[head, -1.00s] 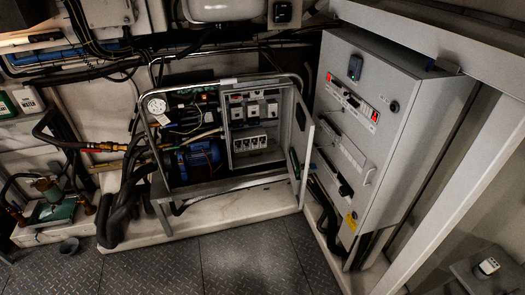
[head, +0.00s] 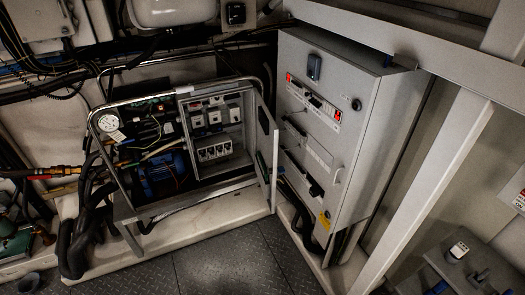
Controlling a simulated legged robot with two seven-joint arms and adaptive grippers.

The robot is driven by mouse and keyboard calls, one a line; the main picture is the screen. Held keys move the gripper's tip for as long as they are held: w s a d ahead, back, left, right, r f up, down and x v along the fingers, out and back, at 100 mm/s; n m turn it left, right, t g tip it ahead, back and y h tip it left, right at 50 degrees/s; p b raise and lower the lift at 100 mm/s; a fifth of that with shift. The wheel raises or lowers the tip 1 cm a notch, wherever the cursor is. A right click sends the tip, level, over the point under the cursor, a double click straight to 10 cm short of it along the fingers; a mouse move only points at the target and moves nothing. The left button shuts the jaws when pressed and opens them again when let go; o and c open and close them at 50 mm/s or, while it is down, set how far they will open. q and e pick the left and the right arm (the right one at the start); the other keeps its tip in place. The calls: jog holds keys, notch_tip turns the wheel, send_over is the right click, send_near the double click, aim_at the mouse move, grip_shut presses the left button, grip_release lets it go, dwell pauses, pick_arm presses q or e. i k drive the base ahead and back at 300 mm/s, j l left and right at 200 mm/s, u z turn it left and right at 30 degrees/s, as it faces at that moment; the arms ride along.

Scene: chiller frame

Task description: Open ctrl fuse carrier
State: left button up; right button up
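The open control box (head: 243,168) stands inside the chiller frame, its door (head: 265,150) swung out to the right. Inside it, a row of several white carrier-like modules (head: 214,150) sits on the lower rail. Several grey-and-white devices (head: 213,116) sit on the rail above. I cannot read any label, so I cannot tell which module is the ctrl fuse carrier or whether one is open. Neither of my grippers is in view.
A tall grey cabinet (head: 330,130) with a handle stands right of the box. A tube frame (head: 112,185), a gauge (head: 108,121) and a blue motor (head: 163,172) are left of it. Black hoses (head: 85,220) run down at left. The plate floor (head: 215,265) in front is clear.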

aim_at(228, 150)
jog(key=i+j+z, duration=0.2)
jog(key=z, duration=0.2)
jog(key=i+j+z, duration=0.1)
jog(key=j+z, duration=0.15)
jog(key=z, duration=0.15)
jog(key=i+j+z, duration=0.1)
jog(key=j+z, duration=0.25)
jog(key=i+j+z, duration=0.1)
jog(key=j+z, duration=0.15)
jog(key=z, duration=0.15)
